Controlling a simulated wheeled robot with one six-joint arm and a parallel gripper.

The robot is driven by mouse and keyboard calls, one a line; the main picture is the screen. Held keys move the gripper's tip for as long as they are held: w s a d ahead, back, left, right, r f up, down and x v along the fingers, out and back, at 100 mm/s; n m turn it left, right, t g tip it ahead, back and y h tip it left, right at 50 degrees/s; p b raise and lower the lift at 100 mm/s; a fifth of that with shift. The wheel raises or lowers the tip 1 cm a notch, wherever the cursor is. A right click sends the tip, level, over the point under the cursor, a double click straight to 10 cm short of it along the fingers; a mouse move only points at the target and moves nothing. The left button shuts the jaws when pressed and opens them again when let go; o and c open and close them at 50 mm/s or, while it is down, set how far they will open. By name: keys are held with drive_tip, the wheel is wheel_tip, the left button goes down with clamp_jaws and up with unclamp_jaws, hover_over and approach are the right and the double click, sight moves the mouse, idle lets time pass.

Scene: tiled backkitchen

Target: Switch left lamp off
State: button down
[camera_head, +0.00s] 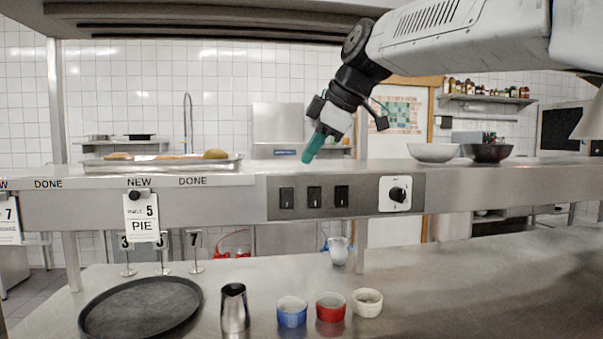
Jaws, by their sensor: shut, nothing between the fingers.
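Three black rocker switches sit side by side on a dark panel (370,205) in the shelf's front: a left switch (287,198), a middle switch (314,197) and a right switch (342,196). No label shows which one belongs to the left lamp. Their on or off positions are too small to tell. A pale lamp shade (590,120) is cut off at the right edge; no other lamp is clearly in view. My gripper (309,157), with green fingertips, is shut and empty. It points down and left, above the switches in the picture, apart from them.
A white plate with a black rotary knob (398,194) is right of the switches. A food tray (160,167) and two bowls, one white (433,152) and one dark (487,152), stand on the shelf. An order ticket (141,217) hangs at left. Small cups (331,308) stand on the counter below.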

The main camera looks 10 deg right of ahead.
drive_tip(key=shift+w+v, duration=0.25)
drive_tip(key=shift+v, duration=1.25)
drive_tip(key=shift+r, duration=0.15)
drive_tip(key=s+d+f+m+g+h, duration=0.1)
drive_tip(key=s+d+f+m, duration=0.2)
drive_tip(key=s+f, duration=0.7)
drive_tip(key=s+d+f+m+g+h, duration=0.2)
drive_tip(key=s+d+f+m, duration=0.2)
drive_tip(key=s+f+m, duration=0.3)
drive_tip(key=s+d+f+m+g+h, duration=0.1)
drive_tip(key=s+d+f+m, duration=0.2)
drive_tip(key=s+f, duration=1.1)
drive_tip(key=f+m, duration=0.1)
drive_tip(key=m, duration=0.2)
drive_tip(key=shift+d+h, duration=0.25)
drive_tip(key=shift+h, duration=0.05)
drive_tip(key=shift+g, duration=0.3)
